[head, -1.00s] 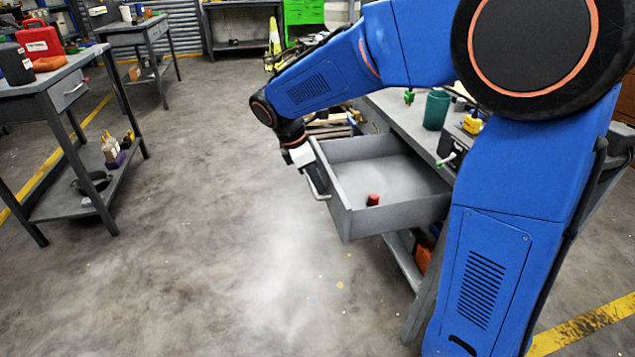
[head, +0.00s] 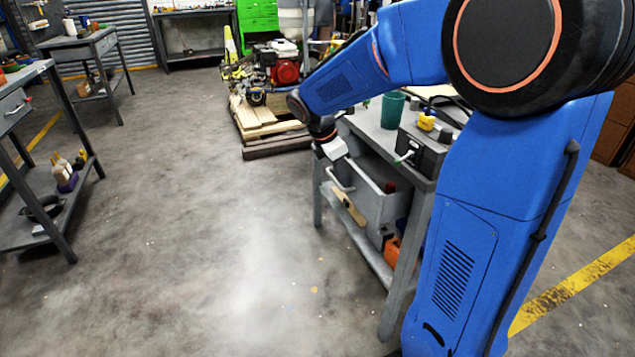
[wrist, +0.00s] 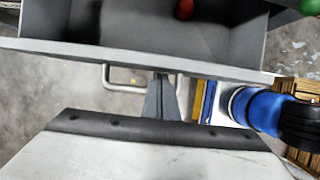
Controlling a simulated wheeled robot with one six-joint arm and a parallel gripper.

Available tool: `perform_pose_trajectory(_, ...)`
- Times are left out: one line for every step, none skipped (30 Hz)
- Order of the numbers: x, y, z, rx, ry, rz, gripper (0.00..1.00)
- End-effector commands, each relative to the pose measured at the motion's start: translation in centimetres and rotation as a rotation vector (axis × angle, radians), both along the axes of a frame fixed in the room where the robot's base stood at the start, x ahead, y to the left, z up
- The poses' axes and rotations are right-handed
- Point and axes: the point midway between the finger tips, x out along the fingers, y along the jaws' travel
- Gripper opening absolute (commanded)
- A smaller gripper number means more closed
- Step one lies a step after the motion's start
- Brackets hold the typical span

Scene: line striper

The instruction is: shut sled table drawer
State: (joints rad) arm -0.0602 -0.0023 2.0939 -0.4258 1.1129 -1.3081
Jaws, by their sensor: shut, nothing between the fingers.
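My gripper (head: 340,166) is at the drawer front by the handle. In the wrist view my gripper (wrist: 161,88) is shut and empty, its fingertips close to the drawer front; I cannot tell whether they touch it.
A green cup (head: 393,110) and a dark box (head: 420,155) stand on the table top. A pallet (head: 265,125) with a machine is behind the table. Another bench (head: 45,150) stands at the left. The floor between (head: 190,200) is clear.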

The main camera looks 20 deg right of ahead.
Motion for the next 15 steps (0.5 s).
perform_pose_trajectory(-0.1, -1.5, 0.0, 0.0, 0.001, -0.007, 0.0)
perform_pose_trajectory(-0.1, -2.3, 0.0, 0.0, -0.001, -0.007, 0.0)
perform_pose_trajectory(0.0, -3.2, 0.0, -0.001, -0.001, -0.006, 0.0)
perform_pose_trajectory(0.0, -3.9, 0.0, -0.001, 0.0, -0.006, 0.0)
perform_pose_trajectory(0.0, -4.5, 0.0, -0.001, 0.0, -0.006, 0.0)
perform_pose_trajectory(-0.1, -5.4, 0.0, -0.001, 0.0, -0.005, 0.0)
perform_pose_trajectory(0.0, -5.9, 0.0, -0.001, 0.0, -0.005, 0.0)
perform_pose_trajectory(0.0, -6.5, 0.0, -0.001, -0.001, -0.005, 0.0)
perform_pose_trajectory(0.0, -7.2, 0.0, -0.001, -0.001, -0.004, 0.0)
perform_pose_trajectory(0.0, -7.7, 0.0, -0.001, -0.001, -0.004, 0.0)
perform_pose_trajectory(0.0, -8.1, 0.0, -0.001, -0.001, -0.004, 0.0)
perform_pose_trajectory(0.0, -8.6, 0.0, -0.001, 0.0, -0.003, 0.0)
perform_pose_trajectory(0.0, -9.0, 0.0, -0.001, 0.0, -0.003, 0.0)
perform_pose_trajectory(0.0, -9.3, 0.0, -0.001, 0.0, -0.003, 0.0)
perform_pose_trajectory(0.0, -9.7, 0.0, -0.001, -0.001, -0.003, 0.0)
